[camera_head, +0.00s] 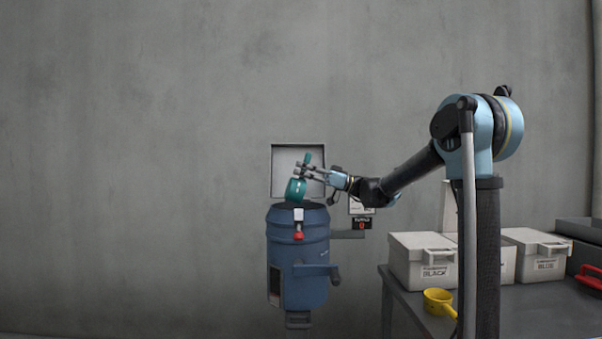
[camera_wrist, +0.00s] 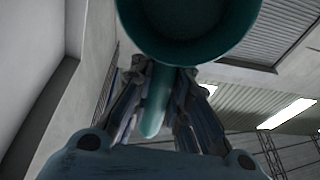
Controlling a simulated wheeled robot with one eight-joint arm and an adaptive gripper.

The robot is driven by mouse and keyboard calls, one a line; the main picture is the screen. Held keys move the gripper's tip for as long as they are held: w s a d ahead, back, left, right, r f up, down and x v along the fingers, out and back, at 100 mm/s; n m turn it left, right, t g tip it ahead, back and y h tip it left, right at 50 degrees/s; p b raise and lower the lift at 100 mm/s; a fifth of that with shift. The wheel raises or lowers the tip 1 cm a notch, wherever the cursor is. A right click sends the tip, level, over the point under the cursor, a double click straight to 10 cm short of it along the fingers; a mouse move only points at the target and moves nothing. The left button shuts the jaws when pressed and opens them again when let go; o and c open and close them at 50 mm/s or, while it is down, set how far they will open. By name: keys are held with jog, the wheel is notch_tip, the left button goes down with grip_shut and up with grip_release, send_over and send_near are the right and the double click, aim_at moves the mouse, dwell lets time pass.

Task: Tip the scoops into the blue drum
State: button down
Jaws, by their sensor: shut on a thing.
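A teal scoop (camera_head: 296,189) is held by its handle in my gripper (camera_head: 305,170), just above the open top of the blue drum (camera_head: 298,258). In the head view the scoop's handle points up and its bowl hangs low over the drum mouth. In the wrist view the scoop's bowl (camera_wrist: 190,25) fills the top, and the gripper fingers (camera_wrist: 165,95) close around its handle. A yellow scoop (camera_head: 438,302) lies on the table (camera_head: 400,302) at the right. A red item (camera_head: 588,279), perhaps another scoop, shows at the right edge.
Lidded light boxes, one labelled BLACK (camera_head: 412,262) and one labelled BLUE (camera_head: 545,262), stand on the table. A raised square lid or panel (camera_head: 284,160) is behind the drum. A small labelled device (camera_head: 362,223) sits beside the drum. The wall to the left is clear.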

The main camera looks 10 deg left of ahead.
jog(key=a+r+h, duration=0.1)
jog(key=s+a+r+h, duration=0.1)
jog(key=a, duration=0.1)
jog(key=shift+s+n+h, duration=0.2)
jog(key=shift+n+h, duration=0.1)
jog(key=shift+h, duration=0.1)
jog(key=s+a+f+t+h, duration=0.1)
jog(key=s+a+t+h, duration=0.1)
jog(key=h, duration=0.6)
jog(key=s+a+f+n+t+h, duration=0.1)
jog(key=s+a+t+h, duration=0.1)
jog(key=a+t+h, duration=0.3)
jog(key=shift+a+h, duration=1.1)
jog(key=shift+h, duration=1)
